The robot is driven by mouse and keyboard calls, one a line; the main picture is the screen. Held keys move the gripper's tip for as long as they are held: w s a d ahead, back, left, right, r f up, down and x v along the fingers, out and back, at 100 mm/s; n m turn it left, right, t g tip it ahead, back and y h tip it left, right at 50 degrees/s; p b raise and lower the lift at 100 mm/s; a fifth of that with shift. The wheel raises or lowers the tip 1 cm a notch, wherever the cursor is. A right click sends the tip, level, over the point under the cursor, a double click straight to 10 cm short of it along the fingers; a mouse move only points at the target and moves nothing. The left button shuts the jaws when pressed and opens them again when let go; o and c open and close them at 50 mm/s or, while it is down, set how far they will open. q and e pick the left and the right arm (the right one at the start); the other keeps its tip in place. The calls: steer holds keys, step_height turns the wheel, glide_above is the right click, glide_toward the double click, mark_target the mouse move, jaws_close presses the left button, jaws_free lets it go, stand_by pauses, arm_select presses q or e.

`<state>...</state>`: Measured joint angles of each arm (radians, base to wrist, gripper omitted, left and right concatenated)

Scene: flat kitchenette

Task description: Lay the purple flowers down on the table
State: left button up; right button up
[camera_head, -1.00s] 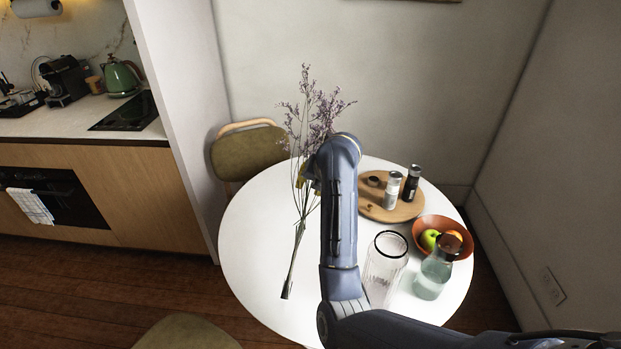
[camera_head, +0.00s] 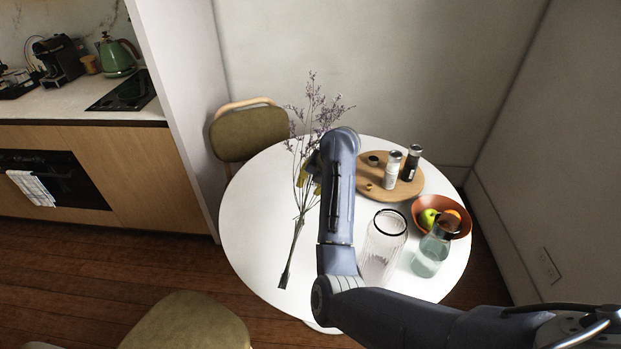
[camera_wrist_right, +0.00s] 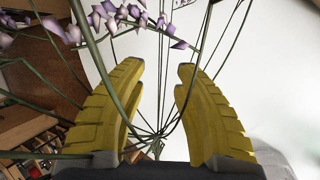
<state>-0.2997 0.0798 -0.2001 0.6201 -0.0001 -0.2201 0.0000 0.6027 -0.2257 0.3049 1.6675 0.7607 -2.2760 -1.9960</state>
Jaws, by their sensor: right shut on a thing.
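The purple flowers (camera_head: 315,110) are a tall bunch on long thin stems, held slanted over the left part of the white round table (camera_head: 250,225). Their blossoms point to the back and their stem ends to the front. My right gripper (camera_head: 312,175), partly hidden by its own arm, is shut on the stems. In the right wrist view, the yellow fingers (camera_wrist_right: 160,70) stand on either side of green stems, with purple blossoms (camera_wrist_right: 105,18) beyond. I cannot tell whether the stem ends touch the table. My left gripper is not in view.
A clear ribbed vase (camera_head: 382,255) stands beside my right arm. A carafe (camera_head: 431,257), a fruit bowl (camera_head: 463,227) and a round wooden board (camera_head: 375,186) with shakers are to the right. A chair (camera_head: 250,133) is behind the table. The table's left side is clear.

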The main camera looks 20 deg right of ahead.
steer(key=shift+g+y, duration=0.3)
steer(key=shift+f, duration=2.75)
steer(key=o, duration=1.3)
steer(key=shift+c, duration=0.2)
steer(key=v, duration=0.7)
steer(key=shift+r, duration=0.2)
